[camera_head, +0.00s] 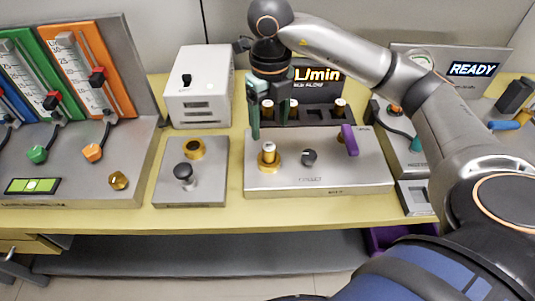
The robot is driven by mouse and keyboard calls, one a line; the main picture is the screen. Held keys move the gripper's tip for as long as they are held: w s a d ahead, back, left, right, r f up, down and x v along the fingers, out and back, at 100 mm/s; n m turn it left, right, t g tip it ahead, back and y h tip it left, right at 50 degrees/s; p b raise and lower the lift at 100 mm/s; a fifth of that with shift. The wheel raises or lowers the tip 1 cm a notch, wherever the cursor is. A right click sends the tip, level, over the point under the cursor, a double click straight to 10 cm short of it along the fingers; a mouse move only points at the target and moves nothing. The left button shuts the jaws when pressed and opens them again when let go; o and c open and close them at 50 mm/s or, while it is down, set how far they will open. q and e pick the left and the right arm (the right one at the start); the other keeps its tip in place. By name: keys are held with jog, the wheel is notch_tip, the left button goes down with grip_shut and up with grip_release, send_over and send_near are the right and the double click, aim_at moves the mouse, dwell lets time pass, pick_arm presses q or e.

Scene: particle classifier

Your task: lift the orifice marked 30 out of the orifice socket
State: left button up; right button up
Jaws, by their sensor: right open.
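A small cylindrical orifice (269,150) with a pale top stands upright in the gold orifice socket (270,166) on the left part of the grey plate (320,186). Its marking is too small to read. My right gripper (268,130) is open and empty, pointing down just above and behind the orifice, with its green fingers apart. I cannot tell if a fingertip touches it. My left gripper is not in view.
A black knob (309,157) and a purple lever (350,140) share the plate. Behind is a dark rack (316,116) with several similar orifices. A grey block with a black knob (183,172) stands to the left, and a white box (200,88) behind it.

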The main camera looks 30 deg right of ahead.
aim_at(269, 146)
notch_tip(269, 146, down, 8)
jog(key=shift+s+a+f, duration=0.1)
jog(key=shift+a+f, duration=0.05)
jog(key=shift+f, duration=0.05)
grip_shut()
dwell(0.8)
